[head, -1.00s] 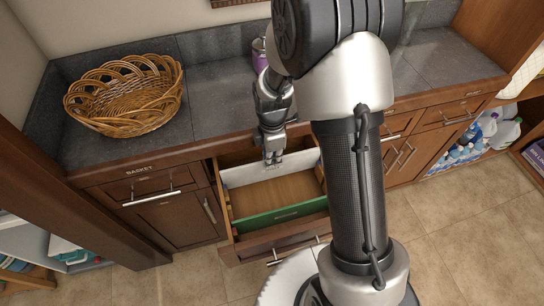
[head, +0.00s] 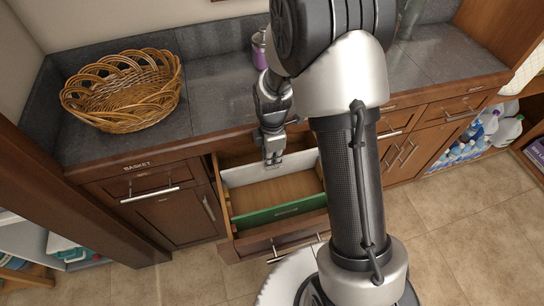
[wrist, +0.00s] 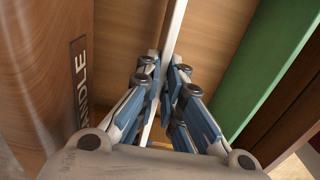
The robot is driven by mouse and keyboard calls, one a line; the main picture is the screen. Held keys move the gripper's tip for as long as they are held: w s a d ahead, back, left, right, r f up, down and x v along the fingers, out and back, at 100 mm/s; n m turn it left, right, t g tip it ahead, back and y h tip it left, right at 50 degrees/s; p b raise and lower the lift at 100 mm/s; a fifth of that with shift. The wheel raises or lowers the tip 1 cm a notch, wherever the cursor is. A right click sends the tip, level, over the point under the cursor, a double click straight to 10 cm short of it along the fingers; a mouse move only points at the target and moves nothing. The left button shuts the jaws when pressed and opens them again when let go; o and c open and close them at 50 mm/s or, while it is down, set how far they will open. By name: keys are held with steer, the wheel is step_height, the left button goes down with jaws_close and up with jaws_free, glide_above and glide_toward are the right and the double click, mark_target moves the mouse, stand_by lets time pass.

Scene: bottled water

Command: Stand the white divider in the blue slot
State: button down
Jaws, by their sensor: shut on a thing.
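The white divider (head: 240,175) is a long thin panel, upright across the open drawer (head: 232,240) near its back side. My gripper (head: 272,161) reaches down from above and is shut on its top edge, near the middle. In the wrist view the divider (wrist: 176,22) shows edge-on as a narrow white strip between the two blue-grey fingers of my gripper (wrist: 163,72). I cannot tell whether its lower edge touches the drawer floor. No blue slot is visible in either view.
A green divider (head: 280,213) stands across the drawer near its front, with bare wooden floor between. The wrist view shows a label ending in "DLE" (wrist: 79,66) on brown wood at left. A wicker basket (head: 122,92) and a purple-labelled container (head: 259,48) stand on the grey counter.

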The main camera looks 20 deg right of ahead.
steer(key=shift+f, duration=0.85)
steer(key=c, duration=1.7)
jaws_free()
steer(key=shift+o, duration=0.2)
step_height(320, 180, up, 11)
steer(key=shift+r, duration=0.5)
